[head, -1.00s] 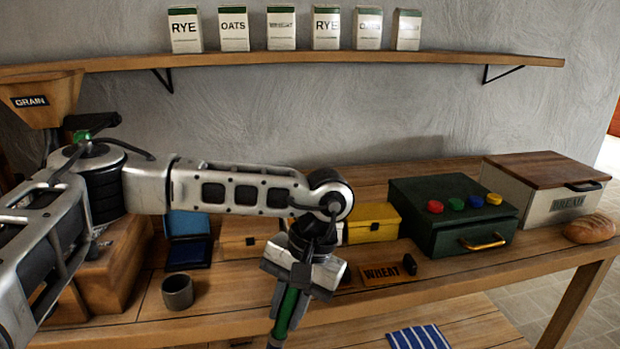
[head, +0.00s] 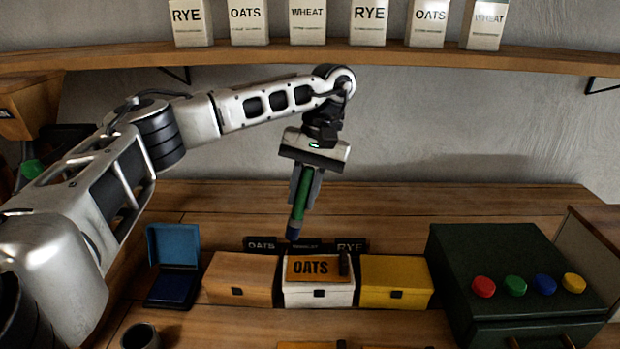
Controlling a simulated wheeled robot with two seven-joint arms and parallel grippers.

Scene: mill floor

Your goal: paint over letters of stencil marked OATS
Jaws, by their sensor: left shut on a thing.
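The OATS stencil (head: 310,268), an orange-brown plate with dark letters and a black grip at its right end, is on the white box (head: 318,294) in the middle of the bench. My left gripper (head: 303,190) is shut on a green-handled brush (head: 299,197) with a dark blue lower end. The brush points down, slightly tilted, its tip above and behind the stencil with no visible contact. The open blue ink pad (head: 172,287) is left of the boxes. My right gripper is out of view.
An orange-brown box (head: 240,281) and a yellow box (head: 394,284) flank the white one; dark name labels stand behind. A grey cup (head: 140,337) is front left. A dark green cabinet (head: 450,270) with coloured knobs is right. Bags line the shelf (head: 300,59).

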